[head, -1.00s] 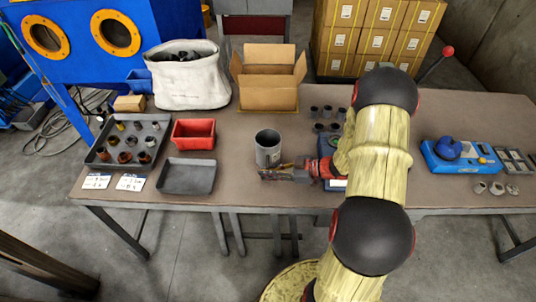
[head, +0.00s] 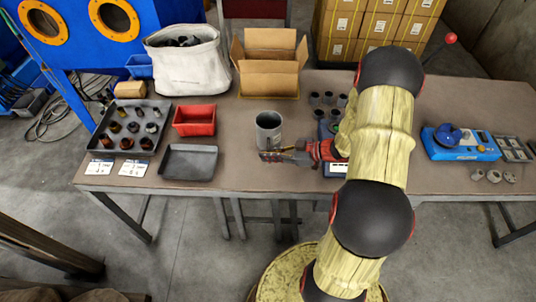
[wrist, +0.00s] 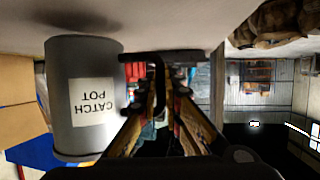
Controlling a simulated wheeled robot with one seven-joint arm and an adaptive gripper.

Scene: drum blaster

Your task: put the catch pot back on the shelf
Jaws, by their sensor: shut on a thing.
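The catch pot (head: 268,138) is a grey open-topped cylinder at the table's middle in the head view. In the wrist view the catch pot (wrist: 62,110) is at the left, its "CATCH POT" label upside down. My gripper (head: 268,157) is at its near side, fingers pointing left. In the wrist view my gripper (wrist: 160,85) is shut on the pot's dark handle (wrist: 140,57). The pot looks upright; I cannot tell whether its base touches the table. I cannot make out the shelf.
On the table (head: 240,178), a red bin (head: 194,120), a grey tray (head: 188,162) and a parts tray (head: 127,131) lie left. A cardboard box (head: 268,85) and white sack (head: 188,62) stand behind. Small dark cups (head: 328,98) and a blue device (head: 460,145) are right.

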